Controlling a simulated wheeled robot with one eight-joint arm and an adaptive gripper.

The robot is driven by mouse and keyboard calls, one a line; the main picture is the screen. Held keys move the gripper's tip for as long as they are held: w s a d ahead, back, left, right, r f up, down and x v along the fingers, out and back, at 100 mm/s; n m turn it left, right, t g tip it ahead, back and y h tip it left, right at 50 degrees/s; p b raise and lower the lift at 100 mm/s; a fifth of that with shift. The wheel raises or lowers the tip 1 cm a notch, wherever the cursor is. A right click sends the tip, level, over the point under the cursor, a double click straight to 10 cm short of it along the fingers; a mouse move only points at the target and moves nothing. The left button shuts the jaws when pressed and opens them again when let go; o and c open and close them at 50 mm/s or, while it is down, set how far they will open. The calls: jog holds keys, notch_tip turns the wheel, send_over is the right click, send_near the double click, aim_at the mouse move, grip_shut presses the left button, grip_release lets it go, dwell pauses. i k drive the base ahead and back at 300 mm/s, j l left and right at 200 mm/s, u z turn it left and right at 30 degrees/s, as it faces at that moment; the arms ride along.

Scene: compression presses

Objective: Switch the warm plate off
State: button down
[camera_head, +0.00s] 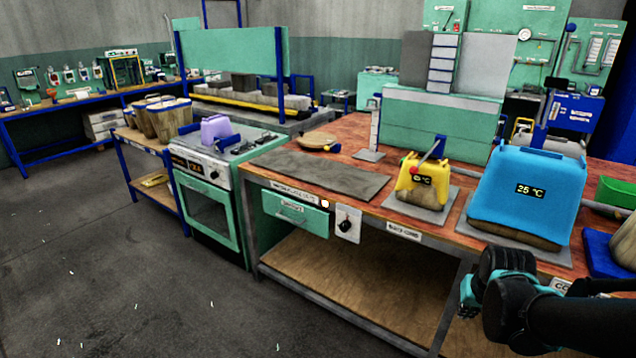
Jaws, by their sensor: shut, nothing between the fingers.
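A flat dark grey plate (318,174), which looks like the warm plate, lies on the wooden bench top and is bare. Below its front edge, a black knob (346,225) sits on a pale panel on the bench front. A small orange-yellow light (325,203) glows at the top left of that panel. The knob's exact setting is too small to tell. My gripper (476,287) is at the lower right, in front of the bench, shut and empty. It is well to the right of the knob and apart from it.
A yellow device (426,180) and a blue device (527,188) reading 25 °C stand on the bench near my gripper. A green drawer (292,212) is left of the knob. A stove (208,205) stands further left. The floor (150,290) in front is clear.

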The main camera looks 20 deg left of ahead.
aim_at(344, 227)
jog(key=k+u, duration=0.1)
jog(key=u, duration=0.75)
jog(key=k+j+u, duration=0.15)
jog(key=u, duration=0.25)
jog(key=j+u, duration=0.15)
jog(key=u, duration=0.25)
